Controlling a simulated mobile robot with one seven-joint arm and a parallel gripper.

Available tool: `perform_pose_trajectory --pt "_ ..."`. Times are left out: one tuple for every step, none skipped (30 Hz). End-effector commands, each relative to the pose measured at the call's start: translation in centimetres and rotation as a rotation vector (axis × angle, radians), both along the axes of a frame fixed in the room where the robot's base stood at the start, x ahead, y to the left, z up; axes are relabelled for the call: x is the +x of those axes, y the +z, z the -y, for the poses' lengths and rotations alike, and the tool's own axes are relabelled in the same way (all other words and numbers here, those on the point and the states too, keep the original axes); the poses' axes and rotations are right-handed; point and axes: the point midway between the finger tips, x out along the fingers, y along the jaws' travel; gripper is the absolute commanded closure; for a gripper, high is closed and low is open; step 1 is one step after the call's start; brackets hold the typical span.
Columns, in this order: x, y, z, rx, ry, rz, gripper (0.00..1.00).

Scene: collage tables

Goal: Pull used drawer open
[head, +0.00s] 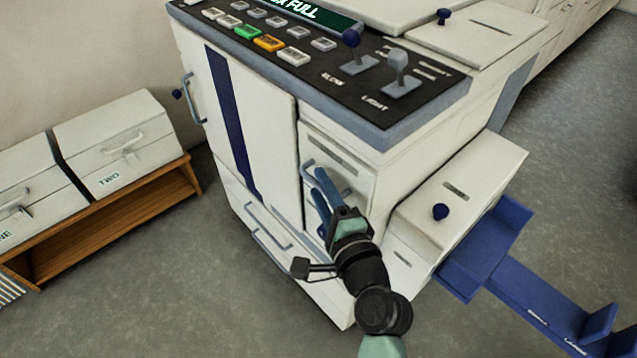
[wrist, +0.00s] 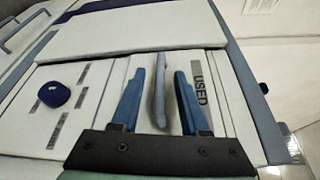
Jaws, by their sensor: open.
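The used drawer (head: 362,185) is a small white front on the right side of the white machine's face. In the wrist view its white front (wrist: 222,88) carries a grey label reading USED (wrist: 200,90). Its blue-grey bar handle (wrist: 160,92) stands out from the front. My gripper (head: 318,178) is at this handle, and its blue fingers partly hide it in the head view. In the wrist view my gripper (wrist: 159,80) is open, with one finger on each side of the handle. A gap shows between the handle and each finger.
A control panel (head: 268,43) with buttons and levers tops the machine. A tall door (head: 222,95) is left of the drawer, and a lower drawer handle (head: 270,240) is below. A blue tray (head: 490,250) juts out right. A wooden shelf with boxes (head: 150,190) stands left; grey floor lies between.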

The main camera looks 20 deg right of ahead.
Motion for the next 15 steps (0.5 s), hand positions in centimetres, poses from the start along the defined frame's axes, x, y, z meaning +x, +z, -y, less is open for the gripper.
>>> perform_pose_trajectory --pt "0.6 -0.1 0.0 -0.001 0.001 0.000 0.55" --pt "0.8 -0.1 0.0 -0.002 0.001 0.000 0.55" --pt "1.1 -0.1 0.0 -0.002 0.001 0.000 0.55" --pt "1.3 -0.1 0.0 -0.001 0.000 0.000 0.55" --pt "1.4 -0.1 0.0 -0.001 0.000 0.000 0.55" --pt "1.5 -0.1 0.0 -0.001 0.000 0.000 0.55" --pt "1.6 -0.1 0.0 -0.001 0.000 0.000 0.55" --pt "1.6 -0.1 0.0 -0.001 0.000 0.000 0.55" --pt "1.6 -0.1 0.1 -0.001 0.000 0.000 0.55" --pt "1.6 -0.1 0.1 -0.001 0.000 0.000 0.55" --pt "1.6 -0.1 0.1 -0.001 0.000 0.000 0.55" --pt "1.6 -0.1 0.1 -0.001 0.000 0.000 0.55" --pt "1.6 -0.1 0.1 -0.001 0.000 0.000 0.55" --pt "1.6 -0.1 0.1 -0.001 0.000 0.000 0.55" --pt "1.6 -0.1 0.1 -0.001 0.000 0.000 0.59"
